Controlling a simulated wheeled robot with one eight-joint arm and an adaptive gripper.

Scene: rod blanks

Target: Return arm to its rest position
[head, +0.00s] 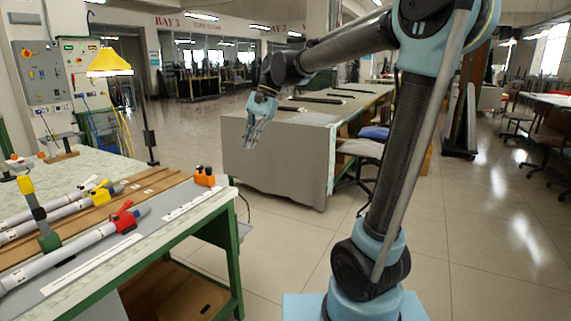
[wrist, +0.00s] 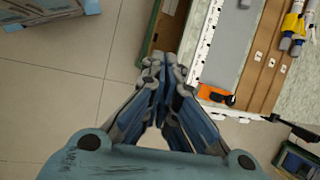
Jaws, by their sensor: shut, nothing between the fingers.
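My gripper (head: 259,133) hangs in the air at the end of my raised arm, to the right of and above the near workbench in the head view. In the wrist view my gripper (wrist: 163,68) points over the bench's end and the tiled floor. Its fingertips are together and nothing is between them. My arm is bent, with the upper link standing up and the forearm reaching left.
The near workbench (head: 216,200) carries several grey rods, a rod with a red clamp (head: 124,218), and an orange block (head: 204,177). A yellow lamp (head: 109,63) stands behind it. A grey-sided table (head: 270,155) stands beyond my gripper.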

